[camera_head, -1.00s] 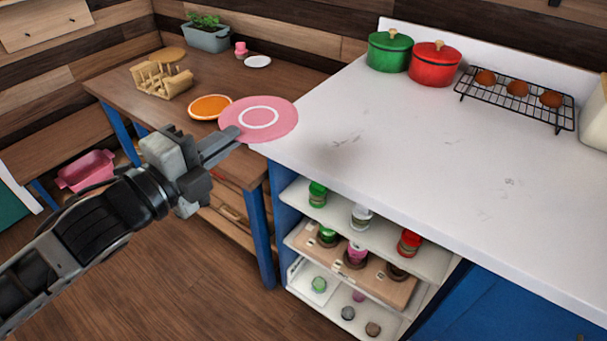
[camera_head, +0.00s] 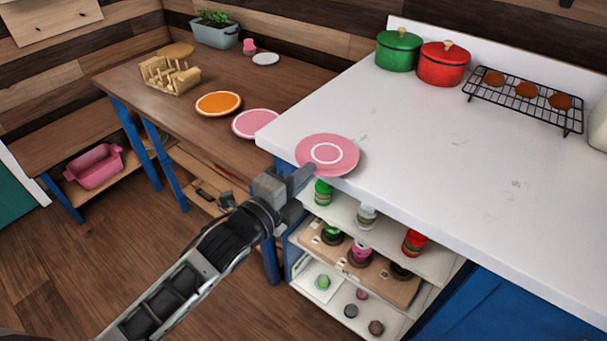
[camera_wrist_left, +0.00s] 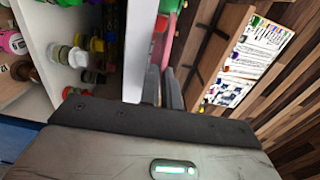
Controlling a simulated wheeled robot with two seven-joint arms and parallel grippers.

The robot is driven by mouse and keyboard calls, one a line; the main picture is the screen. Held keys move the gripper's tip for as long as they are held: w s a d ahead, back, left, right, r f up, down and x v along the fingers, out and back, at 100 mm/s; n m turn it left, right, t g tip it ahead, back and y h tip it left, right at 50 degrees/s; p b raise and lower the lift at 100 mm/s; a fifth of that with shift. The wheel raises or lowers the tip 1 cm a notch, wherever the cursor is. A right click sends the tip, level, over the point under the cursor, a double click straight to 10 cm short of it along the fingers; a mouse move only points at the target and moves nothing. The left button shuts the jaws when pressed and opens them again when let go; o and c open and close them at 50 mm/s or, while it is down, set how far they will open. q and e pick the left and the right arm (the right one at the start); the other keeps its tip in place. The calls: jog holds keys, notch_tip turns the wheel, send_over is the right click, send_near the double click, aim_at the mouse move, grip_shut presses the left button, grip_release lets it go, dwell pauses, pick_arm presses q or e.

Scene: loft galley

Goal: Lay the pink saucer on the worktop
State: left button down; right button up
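A pink saucer (camera_head: 327,153) with a white ring is at the near left edge of the white worktop (camera_head: 430,150). My left gripper (camera_head: 307,173) is shut on its near rim, coming in from the left below the edge. The saucer overlaps the worktop in the head view; I cannot tell whether it touches the surface. In the left wrist view the left gripper's fingers (camera_wrist_left: 164,88) show close together, beside the white shelf unit. A second pink saucer (camera_head: 254,123) lies on the wooden table, partly hidden by the worktop corner. My right gripper is not in view.
A green pot (camera_head: 397,52), a red pot (camera_head: 442,66) and a wire rack (camera_head: 505,97) with brown round items stand at the worktop's back. Its middle is clear. The wooden table (camera_head: 150,110) holds an orange plate (camera_head: 218,103) and a wooden rack (camera_head: 170,78). Shelves with jars lie below the worktop.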

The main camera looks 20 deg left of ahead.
pick_arm(q)
jog(key=shift+f, duration=0.2)
jog(key=c, duration=1.6)
grip_release()
jog(key=shift+r, duration=0.1)
